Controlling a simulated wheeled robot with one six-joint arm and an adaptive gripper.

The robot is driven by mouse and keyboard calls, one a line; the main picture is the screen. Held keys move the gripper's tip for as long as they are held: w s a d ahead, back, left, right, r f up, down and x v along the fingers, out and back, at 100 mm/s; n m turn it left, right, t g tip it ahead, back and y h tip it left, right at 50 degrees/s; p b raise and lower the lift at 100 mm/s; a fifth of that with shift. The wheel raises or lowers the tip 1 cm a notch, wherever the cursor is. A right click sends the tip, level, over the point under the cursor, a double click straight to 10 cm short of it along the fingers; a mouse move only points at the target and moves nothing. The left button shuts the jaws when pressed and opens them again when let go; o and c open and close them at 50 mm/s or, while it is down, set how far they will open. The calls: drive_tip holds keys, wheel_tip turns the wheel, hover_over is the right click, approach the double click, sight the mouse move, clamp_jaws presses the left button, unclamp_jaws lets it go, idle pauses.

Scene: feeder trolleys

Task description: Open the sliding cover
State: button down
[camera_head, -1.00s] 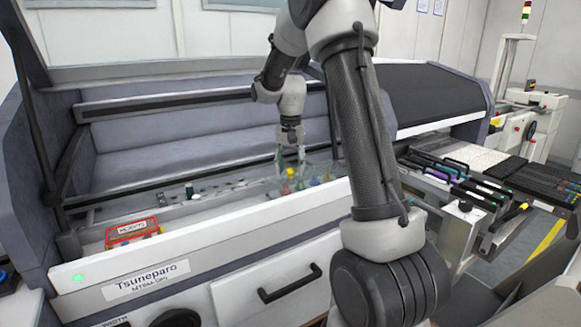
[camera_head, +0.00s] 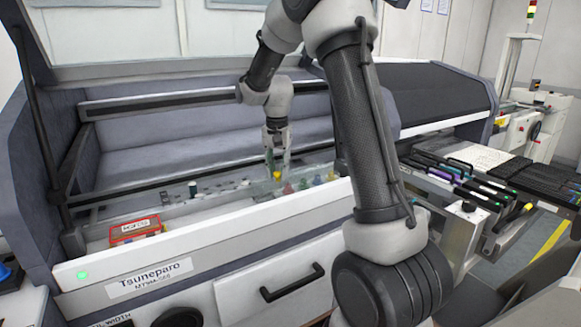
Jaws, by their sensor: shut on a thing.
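My gripper (camera_head: 277,168) points down into the long bay of the white machine, above its front wall. It is shut on what looks like the edge of a clear sliding cover (camera_head: 262,187), a see-through panel low in the bay. The contact between fingertips and panel is small and hard to make out. Small yellow, red and blue parts (camera_head: 303,182) show just right of the fingers, at or behind the clear panel. The panel's far outline is faint, and my arm hides the right end of the bay.
A red-framed box (camera_head: 135,230) sits in the bay's left end. Small dark and green parts (camera_head: 193,189) stand left of my gripper. A dark rail (camera_head: 160,105) spans the bay behind. Feeders (camera_head: 470,185) fill the right side. A drawer handle (camera_head: 292,284) is on the front.

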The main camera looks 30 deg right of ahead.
drive_tip(key=a, duration=2.1)
drive_tip(key=shift+s, duration=0.35)
drive_tip(key=c, duration=1.1)
unclamp_jaws()
drive_tip(key=shift+c, duration=0.2)
wheel_tip(320, 180, up, 12)
